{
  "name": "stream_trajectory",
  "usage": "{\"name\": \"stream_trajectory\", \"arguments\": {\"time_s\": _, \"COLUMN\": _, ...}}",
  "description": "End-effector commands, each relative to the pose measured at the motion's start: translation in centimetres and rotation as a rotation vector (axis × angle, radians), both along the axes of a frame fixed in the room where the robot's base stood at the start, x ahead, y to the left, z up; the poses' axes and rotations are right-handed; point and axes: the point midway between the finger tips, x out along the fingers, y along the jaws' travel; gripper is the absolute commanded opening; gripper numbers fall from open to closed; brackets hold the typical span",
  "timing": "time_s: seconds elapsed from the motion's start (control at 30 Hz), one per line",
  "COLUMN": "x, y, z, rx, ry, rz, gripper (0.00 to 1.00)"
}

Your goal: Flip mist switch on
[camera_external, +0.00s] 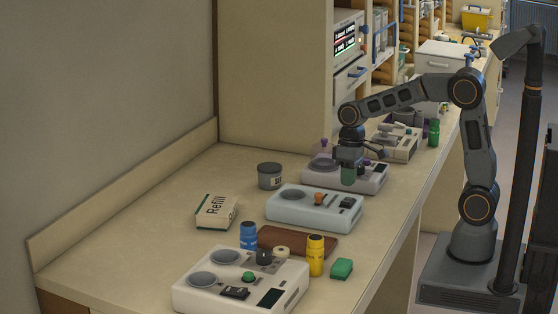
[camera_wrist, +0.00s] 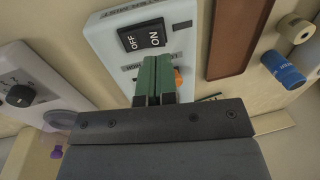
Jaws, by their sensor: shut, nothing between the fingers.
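A light blue device (camera_external: 300,214) stands on the bench, with a round dish, an orange knob (camera_external: 318,198) and a black rocker switch (camera_external: 347,202). In the wrist view the rocker switch (camera_wrist: 144,36) shows the words OFF and ON; which side is pressed I cannot tell. Label strips above and below it are too small or too covered to read surely. My gripper (camera_external: 347,183) is above the device's far right side, pointing down. In the wrist view its green fingers (camera_wrist: 154,62) are shut and empty, just below the switch, partly hiding the orange knob (camera_wrist: 178,76).
A white device (camera_external: 230,290), a blue bottle (camera_external: 248,236), a yellow bottle (camera_external: 315,256), a brown tray (camera_external: 325,244) and a green block (camera_external: 341,268) lie nearer. A Refill box (camera_external: 215,211) and grey tin (camera_external: 270,176) are left.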

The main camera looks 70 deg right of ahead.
Motion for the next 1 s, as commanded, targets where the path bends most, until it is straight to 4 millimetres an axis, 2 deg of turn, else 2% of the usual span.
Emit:
{"name": "stream_trajectory", "arguments": {"time_s": 0.1, "x": -0.1, "y": 0.3, "z": -1.8, "rx": 0.000, "ry": 0.003, "rz": 0.000, "gripper": 0.00}}
{"name": "stream_trajectory", "arguments": {"time_s": 0.33, "x": 0.0, "y": 0.6, "z": -3.8, "rx": -0.001, "ry": 0.001, "rz": 0.000, "gripper": 0.00}}
{"name": "stream_trajectory", "arguments": {"time_s": 0.87, "x": 0.0, "y": 0.7, "z": -4.5, "rx": -0.004, "ry": 0.000, "rz": 0.000, "gripper": 0.00}}
{"name": "stream_trajectory", "arguments": {"time_s": 1.0, "x": -0.1, "y": 1.0, "z": -5.1, "rx": -0.072, "ry": 0.004, "rz": 0.003, "gripper": 0.00}}
